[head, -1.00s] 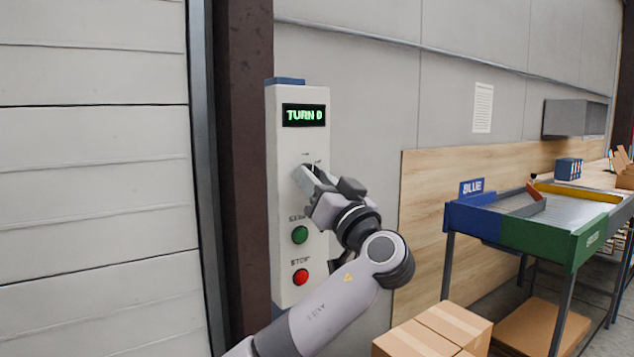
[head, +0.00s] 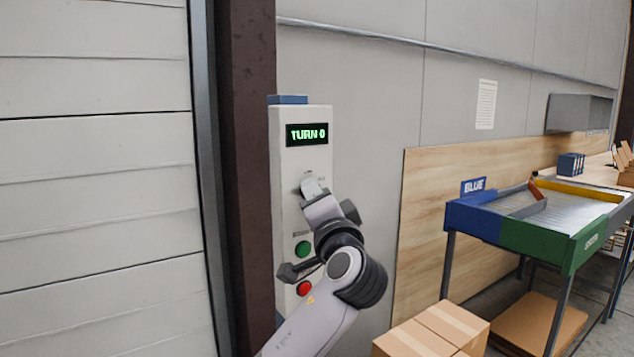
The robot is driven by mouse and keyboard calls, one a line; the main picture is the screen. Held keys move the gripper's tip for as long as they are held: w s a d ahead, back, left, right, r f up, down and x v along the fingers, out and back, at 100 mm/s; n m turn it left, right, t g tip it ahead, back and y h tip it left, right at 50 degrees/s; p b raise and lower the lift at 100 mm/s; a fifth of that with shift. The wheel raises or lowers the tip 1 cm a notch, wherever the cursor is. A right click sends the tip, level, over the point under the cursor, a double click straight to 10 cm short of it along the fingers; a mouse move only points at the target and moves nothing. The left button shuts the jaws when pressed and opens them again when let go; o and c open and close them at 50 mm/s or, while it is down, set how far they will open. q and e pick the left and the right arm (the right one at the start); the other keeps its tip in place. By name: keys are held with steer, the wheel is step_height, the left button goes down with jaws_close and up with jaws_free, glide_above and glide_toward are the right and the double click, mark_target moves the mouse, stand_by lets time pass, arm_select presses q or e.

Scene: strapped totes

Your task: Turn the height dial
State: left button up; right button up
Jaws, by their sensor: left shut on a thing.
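The white control panel (head: 285,165) is fixed to the wall beside the dark red post. Its screen (head: 307,134) reads "TURN 0" in green. My left gripper (head: 312,188) is at the dial, below the screen, and is shut on it. The fingers cover most of the dial, so its pointer setting cannot be read. Below are a green button (head: 302,249) and a red button (head: 304,288), both partly beside my arm. My right gripper is not in view.
A closed pale shutter door (head: 95,180) fills the left. Cardboard boxes (head: 440,325) stand low to the right of my arm. A sorting table (head: 530,240) with blue and green sides is further right.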

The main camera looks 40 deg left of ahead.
arm_select(q)
steer(key=shift+r+m+h+p, duration=0.1)
steer(key=shift+m+h+p, duration=0.4)
steer(key=shift+m+p, duration=0.85)
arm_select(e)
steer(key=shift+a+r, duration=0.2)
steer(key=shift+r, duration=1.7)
arm_select(q)
steer(key=o, duration=1)
steer(key=shift+o, duration=0.2)
steer(key=shift+s, duration=0.1)
steer(key=b+v, duration=0.1)
steer(key=v, duration=0.6)
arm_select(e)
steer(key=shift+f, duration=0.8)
